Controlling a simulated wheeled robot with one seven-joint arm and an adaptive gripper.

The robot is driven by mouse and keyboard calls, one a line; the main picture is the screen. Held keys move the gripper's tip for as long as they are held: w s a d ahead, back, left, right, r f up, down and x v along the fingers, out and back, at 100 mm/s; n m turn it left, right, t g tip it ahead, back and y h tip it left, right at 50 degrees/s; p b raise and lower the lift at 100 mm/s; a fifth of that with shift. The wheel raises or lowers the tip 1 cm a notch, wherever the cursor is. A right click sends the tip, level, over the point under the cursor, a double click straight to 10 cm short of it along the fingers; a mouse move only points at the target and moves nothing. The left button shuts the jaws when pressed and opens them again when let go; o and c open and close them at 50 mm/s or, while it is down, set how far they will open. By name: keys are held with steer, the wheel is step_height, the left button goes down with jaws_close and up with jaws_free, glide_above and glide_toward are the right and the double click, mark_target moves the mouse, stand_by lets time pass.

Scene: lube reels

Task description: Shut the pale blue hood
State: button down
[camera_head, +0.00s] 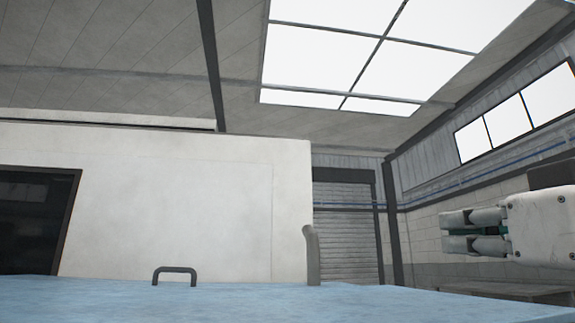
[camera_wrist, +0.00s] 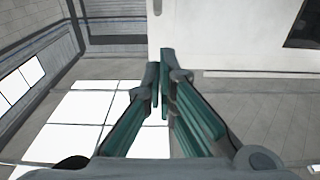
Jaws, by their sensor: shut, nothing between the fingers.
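A broad pale blue panel, which looks like the hood (camera_head: 250,302), fills the bottom of the head view, seen almost edge-on. A dark grey loop handle (camera_head: 175,271) stands on it, left of the middle. I cannot tell from this angle how far open the hood is. My gripper (camera_head: 443,231) is at the right of the head view, above the level of the hood and pointing left, well apart from the handle. In the wrist view my gripper (camera_wrist: 161,62) is shut with nothing between its teal-lined fingers. The hood does not show in the wrist view.
A grey upright post (camera_head: 311,254) rises at the hood's far edge, right of the handle. A large white wall or cabinet (camera_head: 200,200) with a dark window (camera_head: 35,220) stands behind. A roller door (camera_head: 345,225) is farther back. The space between gripper and post looks clear.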

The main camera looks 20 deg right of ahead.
mark_target(487, 317)
step_height(487, 317, down, 9)
steer(key=b, duration=0.7)
steer(key=shift+s+f+b, duration=0.15)
steer(key=shift+s+b, duration=0.15)
steer(key=shift+s, duration=0.15)
steer(key=shift+r, duration=0.5)
step_height(487, 317, up, 4)
steer(key=p, duration=0.2)
steer(key=f+p+v, duration=0.1)
steer(key=v, duration=0.9)
steer(key=shift+f, duration=0.35)
